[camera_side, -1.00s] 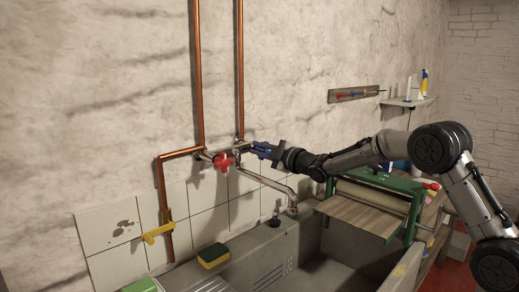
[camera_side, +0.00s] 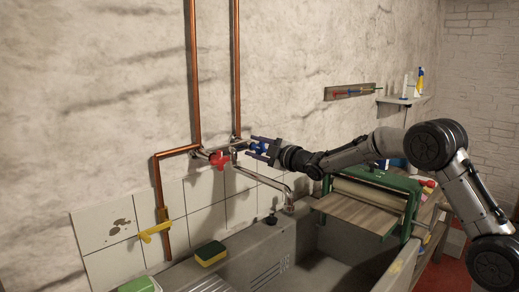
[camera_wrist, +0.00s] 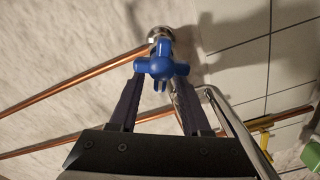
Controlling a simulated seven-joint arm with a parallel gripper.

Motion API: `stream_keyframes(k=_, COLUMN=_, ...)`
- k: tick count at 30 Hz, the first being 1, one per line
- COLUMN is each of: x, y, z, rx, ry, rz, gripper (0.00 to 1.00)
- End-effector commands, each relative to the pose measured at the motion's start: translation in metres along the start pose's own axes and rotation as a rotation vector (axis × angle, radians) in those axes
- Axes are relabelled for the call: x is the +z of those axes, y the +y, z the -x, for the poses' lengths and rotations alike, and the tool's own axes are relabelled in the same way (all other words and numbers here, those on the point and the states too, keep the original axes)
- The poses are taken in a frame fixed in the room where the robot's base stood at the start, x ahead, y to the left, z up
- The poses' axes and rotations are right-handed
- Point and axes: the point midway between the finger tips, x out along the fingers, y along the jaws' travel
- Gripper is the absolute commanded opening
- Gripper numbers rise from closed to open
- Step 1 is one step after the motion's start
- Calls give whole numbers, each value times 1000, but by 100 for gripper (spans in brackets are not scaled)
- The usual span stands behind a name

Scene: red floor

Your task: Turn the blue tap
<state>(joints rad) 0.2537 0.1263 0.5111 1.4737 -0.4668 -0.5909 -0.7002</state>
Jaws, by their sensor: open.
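The blue tap (camera_side: 257,147) is a small cross-shaped handle on the pipe fitting at the wall. In the wrist view the blue tap (camera_wrist: 160,66) sits just beyond and between my fingertips. My gripper (camera_side: 264,149) is open, with its two fingers apart on either side of the tap. In the wrist view the fingers of my gripper (camera_wrist: 158,85) reach toward the handle. I cannot tell whether either finger touches it.
A red tap (camera_side: 219,160) is just left of the blue one. A metal spout (camera_side: 262,178) curves down over the stone sink (camera_side: 262,245). A yellow tap (camera_side: 155,231) is lower left. A green-framed roller press (camera_side: 370,200) stands below my arm.

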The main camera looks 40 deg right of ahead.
Motion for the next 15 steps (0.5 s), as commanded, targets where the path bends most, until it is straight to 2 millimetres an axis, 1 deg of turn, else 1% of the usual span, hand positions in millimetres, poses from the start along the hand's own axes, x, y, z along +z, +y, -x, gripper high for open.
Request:
stream_keyframes(k=5, x=0, y=1, z=13, rx=1, ry=0, rz=0, gripper=48)
stream_keyframes(k=8, x=0, y=1, z=29, rx=1, ry=0, rz=1, gripper=48)
stream_keyframes(k=15, x=0, y=1, z=78, rx=1, ry=-1, rz=0, gripper=48)
